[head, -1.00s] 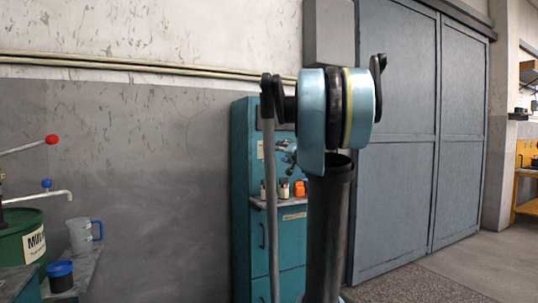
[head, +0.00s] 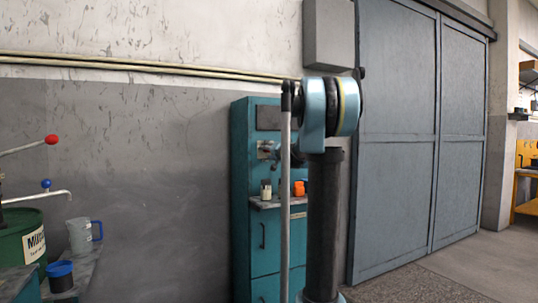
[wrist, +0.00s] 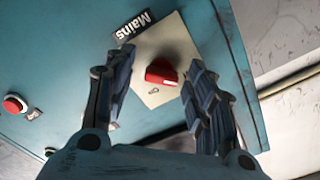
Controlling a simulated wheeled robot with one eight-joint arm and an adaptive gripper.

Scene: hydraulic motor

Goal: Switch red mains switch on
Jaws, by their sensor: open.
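The red mains switch (wrist: 162,72) sits on a cream plate (wrist: 172,48) on the teal cabinet, beside a black "Mains" label (wrist: 132,27). My gripper (wrist: 157,70) is open, with its dark ribbed fingers on either side of the red switch. The switch lies between the fingertips, with visible room on both sides; I cannot tell whether a finger touches it. In the head view the teal cabinet (head: 241,190) stands behind my arm, which hides much of it and most of my gripper.
Another red knob (wrist: 14,104) is on the cabinet at the left of the wrist view. Small bottles and an orange item (head: 299,188) stand on the cabinet's shelf. A grey box (head: 328,35) is on the wall above. A green drum (head: 22,240) and a jug (head: 80,235) are at left.

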